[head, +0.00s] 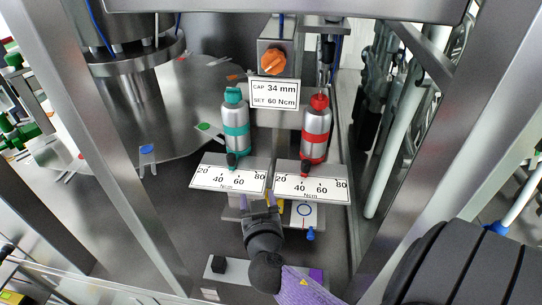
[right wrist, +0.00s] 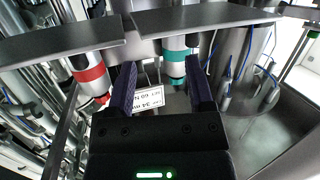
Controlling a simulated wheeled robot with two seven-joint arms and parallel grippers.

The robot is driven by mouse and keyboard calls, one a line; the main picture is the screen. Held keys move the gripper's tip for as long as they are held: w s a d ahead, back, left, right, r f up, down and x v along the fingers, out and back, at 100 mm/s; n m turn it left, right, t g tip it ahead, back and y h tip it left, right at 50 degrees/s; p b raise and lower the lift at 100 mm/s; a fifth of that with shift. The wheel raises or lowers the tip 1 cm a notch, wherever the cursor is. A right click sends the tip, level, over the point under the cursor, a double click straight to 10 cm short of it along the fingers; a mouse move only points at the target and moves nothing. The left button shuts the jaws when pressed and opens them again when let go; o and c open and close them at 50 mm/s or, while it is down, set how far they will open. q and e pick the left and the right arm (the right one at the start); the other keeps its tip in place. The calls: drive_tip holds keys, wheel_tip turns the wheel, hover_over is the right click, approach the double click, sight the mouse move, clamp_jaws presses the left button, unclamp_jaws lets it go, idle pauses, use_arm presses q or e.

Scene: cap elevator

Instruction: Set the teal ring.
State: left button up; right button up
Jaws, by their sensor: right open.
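The teal ring (head: 236,131) is around an upright silver cylinder with a teal cap, behind a white scale plate (head: 228,175) marked 20 to 80 Ncm. A dark pointer (head: 232,160) at its foot sits near mid-scale; I cannot read its exact value. A sign (head: 275,95) reads CAP 34 mm, SET 60 Ncm. My right gripper (head: 257,200) is open, in front of and below the scale plates. In the right wrist view the teal ring (right wrist: 174,70) shows between the open fingers (right wrist: 162,80), nearer the right-hand one; the fingers appear empty. My left gripper is out of view.
A matching cylinder with a red ring (head: 314,138) and its own scale plate (head: 312,184) stand just to the right. An orange knob (head: 272,61) is behind the sign. Steel frame posts (head: 125,170) flank the space, and a round plate (head: 200,100) lies to the left.

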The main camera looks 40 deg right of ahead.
drive_tip(key=s+a+f+n+g+y+b, duration=0.1)
drive_tip(key=s+a+f+n+g+y, duration=0.4)
drive_tip(key=s, duration=0.7)
wheel_tip(320, 180, down, 5)
drive_tip(key=a+g+y, duration=0.1)
drive_tip(key=a+g, duration=0.1)
drive_tip(key=g, duration=0.1)
drive_tip(key=shift+a+r+n, duration=0.15)
drive_tip(key=shift+r+n, duration=0.05)
drive_tip(key=shift+n, duration=0.1)
